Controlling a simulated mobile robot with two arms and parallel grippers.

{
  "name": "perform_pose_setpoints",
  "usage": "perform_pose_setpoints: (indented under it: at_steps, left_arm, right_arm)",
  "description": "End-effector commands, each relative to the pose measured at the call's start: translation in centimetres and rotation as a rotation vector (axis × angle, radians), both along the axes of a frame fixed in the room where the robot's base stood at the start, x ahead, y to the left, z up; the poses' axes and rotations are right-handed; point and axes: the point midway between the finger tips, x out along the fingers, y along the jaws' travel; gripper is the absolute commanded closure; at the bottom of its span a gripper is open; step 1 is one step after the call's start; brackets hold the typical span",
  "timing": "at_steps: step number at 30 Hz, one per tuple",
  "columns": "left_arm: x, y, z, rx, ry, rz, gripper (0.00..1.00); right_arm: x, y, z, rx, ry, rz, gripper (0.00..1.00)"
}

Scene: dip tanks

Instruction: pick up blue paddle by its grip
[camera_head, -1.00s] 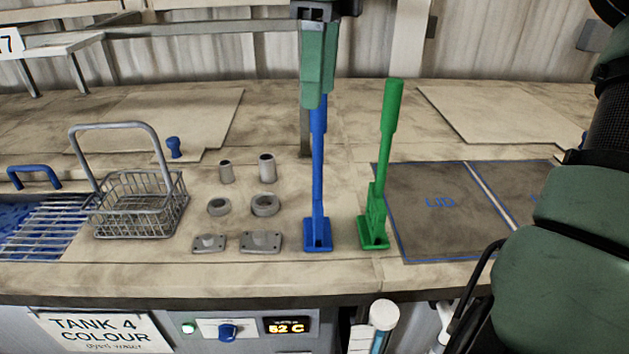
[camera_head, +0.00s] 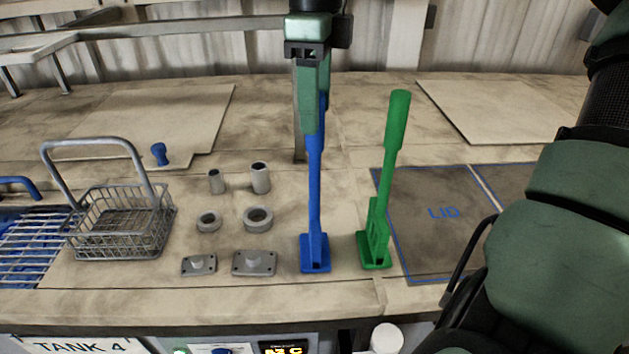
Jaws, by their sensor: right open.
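The blue paddle (camera_head: 315,190) stands upright on the bench, its foot in a small blue base. Its upper end, with the grip, is largely hidden behind the green fingers of my right gripper (camera_head: 310,125). The gripper points down from above and is open, with its fingers at the height of the paddle's upper part. I cannot tell whether the fingers touch it. My left gripper is not in view.
A green paddle (camera_head: 389,165) stands close to the right of the blue one. A wire basket (camera_head: 118,225) with a raised handle is at the left. Small grey metal parts (camera_head: 258,219) lie between. A dark lid panel (camera_head: 430,240) is at the right, partly behind my arm.

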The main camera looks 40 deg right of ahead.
Motion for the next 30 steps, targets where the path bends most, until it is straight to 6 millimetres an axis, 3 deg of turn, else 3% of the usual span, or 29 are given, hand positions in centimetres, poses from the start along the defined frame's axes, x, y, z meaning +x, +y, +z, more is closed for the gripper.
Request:
perform_pose_setpoints:
  at_steps: [1,6,13,14,19,30]
  left_arm:
    - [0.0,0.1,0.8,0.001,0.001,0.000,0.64]
    - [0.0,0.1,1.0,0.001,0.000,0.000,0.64]
    - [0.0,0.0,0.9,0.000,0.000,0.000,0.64]
    - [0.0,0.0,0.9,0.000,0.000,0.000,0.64]
    - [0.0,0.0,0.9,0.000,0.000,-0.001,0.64]
    - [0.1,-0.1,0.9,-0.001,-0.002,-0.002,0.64]
  right_arm:
    - [-0.1,0.0,-0.5,0.003,0.004,0.003,0.49]
    - [0.0,0.0,-2.3,0.002,0.001,0.000,0.49]
    - [0.0,0.0,-2.6,0.001,0.001,0.000,0.49]
    - [0.0,0.0,-2.6,0.001,0.001,0.000,0.54]
    - [0.0,0.0,-2.6,0.001,0.001,0.000,1.00]
    - [0.0,-0.1,-2.6,0.000,0.000,0.000,1.00]
